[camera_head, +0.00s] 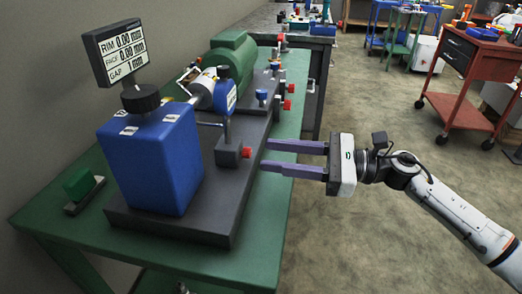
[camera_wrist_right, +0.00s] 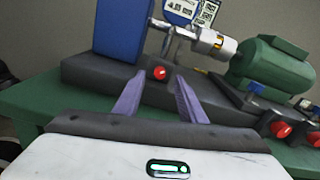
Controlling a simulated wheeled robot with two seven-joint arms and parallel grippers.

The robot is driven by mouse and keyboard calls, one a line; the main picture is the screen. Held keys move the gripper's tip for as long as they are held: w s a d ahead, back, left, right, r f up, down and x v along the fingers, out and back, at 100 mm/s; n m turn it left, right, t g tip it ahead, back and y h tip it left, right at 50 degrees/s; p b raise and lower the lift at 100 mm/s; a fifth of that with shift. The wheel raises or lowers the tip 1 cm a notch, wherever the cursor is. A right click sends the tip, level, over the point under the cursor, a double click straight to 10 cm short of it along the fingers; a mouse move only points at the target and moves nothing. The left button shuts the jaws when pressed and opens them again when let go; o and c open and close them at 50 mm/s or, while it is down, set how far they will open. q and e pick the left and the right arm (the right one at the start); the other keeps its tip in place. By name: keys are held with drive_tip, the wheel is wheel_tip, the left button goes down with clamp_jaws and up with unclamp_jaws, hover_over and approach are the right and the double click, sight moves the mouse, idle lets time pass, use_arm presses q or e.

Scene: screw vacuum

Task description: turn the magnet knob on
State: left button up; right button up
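A red knob (camera_head: 247,152) sits on the side of a small dark block (camera_head: 228,154) on the grey base, beside the large blue block (camera_head: 158,160). In the right wrist view the red knob (camera_wrist_right: 158,73) appears between my two fingertips. My right gripper (camera_head: 265,156) has its purple fingers spread apart with nothing between them. It points left at the knob, and a small gap to the knob shows in the head view. Which way the knob is turned is too small to tell. My left gripper is not in view.
More red knobs (camera_head: 287,104) line the base's right edge farther back. A green motor (camera_head: 233,58) and a display (camera_head: 117,50) stand above the base. The green table (camera_head: 262,240) has a bare strip along its right edge. Open floor lies to the right, with a red cart (camera_head: 478,60) beyond.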

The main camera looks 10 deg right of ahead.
sight(245, 152)
drive_tip(key=x, duration=0.2)
drive_tip(key=shift+w+a, duration=0.1)
drive_tip(key=shift+a, duration=0.25)
drive_tip(key=shift+w+a, duration=0.2)
drive_tip(key=shift+a, duration=0.3)
clamp_jaws()
